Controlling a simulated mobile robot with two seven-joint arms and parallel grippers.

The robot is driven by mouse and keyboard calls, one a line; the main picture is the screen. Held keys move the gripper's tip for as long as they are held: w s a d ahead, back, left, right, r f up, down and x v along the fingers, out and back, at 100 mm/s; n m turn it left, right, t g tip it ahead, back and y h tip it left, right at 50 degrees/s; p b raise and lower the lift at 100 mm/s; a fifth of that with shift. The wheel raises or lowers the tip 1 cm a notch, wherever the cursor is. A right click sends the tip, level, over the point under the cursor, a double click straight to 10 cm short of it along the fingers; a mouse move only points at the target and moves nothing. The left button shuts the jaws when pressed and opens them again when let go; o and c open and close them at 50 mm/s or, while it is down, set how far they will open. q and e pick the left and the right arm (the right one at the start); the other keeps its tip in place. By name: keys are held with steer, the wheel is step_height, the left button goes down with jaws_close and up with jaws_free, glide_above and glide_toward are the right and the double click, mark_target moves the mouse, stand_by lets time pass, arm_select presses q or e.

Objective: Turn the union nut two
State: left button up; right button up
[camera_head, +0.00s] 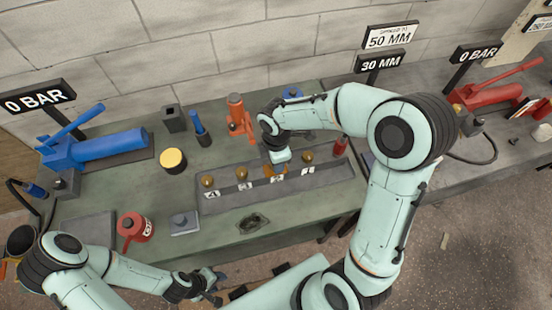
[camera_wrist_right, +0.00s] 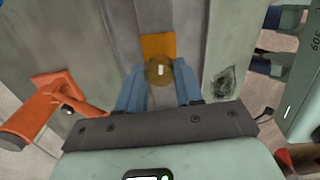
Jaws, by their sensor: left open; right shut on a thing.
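Union nut two is the round brass nut (camera_wrist_right: 157,72) between my right fingers in the right wrist view, with an orange patch (camera_wrist_right: 158,45) beside it. In the head view my right gripper (camera_head: 279,160) points down over the label 2 (camera_head: 277,178) and largely hides this nut. In the right wrist view the blue fingers of my right gripper (camera_wrist_right: 160,82) are shut on the nut from both sides. My left gripper (camera_head: 212,287) is open and empty, low in front of the bench edge.
Brass nuts (camera_head: 207,181) (camera_head: 241,173) (camera_head: 309,158) stand on the grey rail (camera_head: 335,187) by labels 4, 3 and 1. An orange jack (camera_head: 238,118) stands behind the rail. A blue pump (camera_head: 110,148), yellow-topped pot (camera_head: 173,160) and red can (camera_head: 134,226) stand left.

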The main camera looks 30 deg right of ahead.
steer(key=o, duration=1)
steer(key=shift+o, duration=0.2)
arm_select(q)
steer(key=shift+w+r+p, duration=0.7)
steer(key=shift+w+r, duration=0.15)
steer(key=shift+r, duration=0.1)
arm_select(e)
step_height(320, 180, up, 14)
steer(key=shift+f, duration=0.25)
